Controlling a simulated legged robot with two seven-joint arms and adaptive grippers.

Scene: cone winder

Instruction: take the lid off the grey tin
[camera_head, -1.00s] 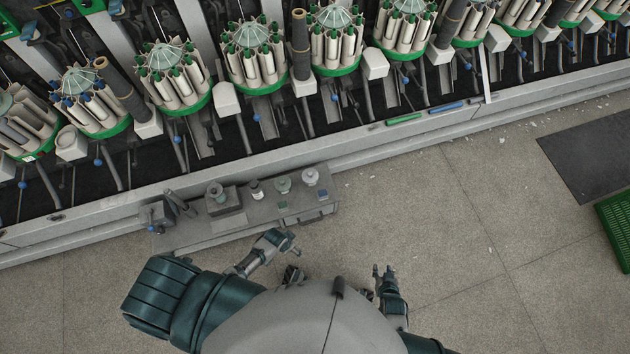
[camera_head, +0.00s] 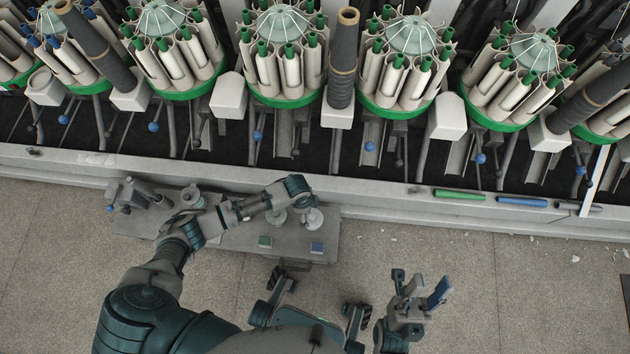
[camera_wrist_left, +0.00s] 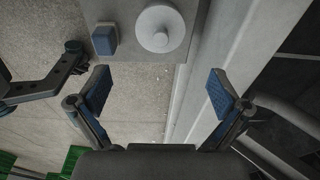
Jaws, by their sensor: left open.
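A round pale grey tin with a knobbed lid (camera_head: 312,218) stands at the right end of the grey bench (camera_head: 225,240). Its lid, with the central knob, also shows in the left wrist view (camera_wrist_left: 160,28), beyond the fingertips. My left gripper (camera_wrist_left: 160,90) is open and empty, with its two blue-padded fingers apart. In the head view it hangs over the bench, near the tin and partly covering the row of containers. A greenish lidded container (camera_head: 278,215) is just left of the tin. My right gripper (camera_head: 418,284) is open and empty, right of the bench.
A darker grey container (camera_head: 191,196) stands further left. The winder's rail (camera_head: 380,200) runs behind the bench. Open floor (camera_head: 460,270) lies to the right.

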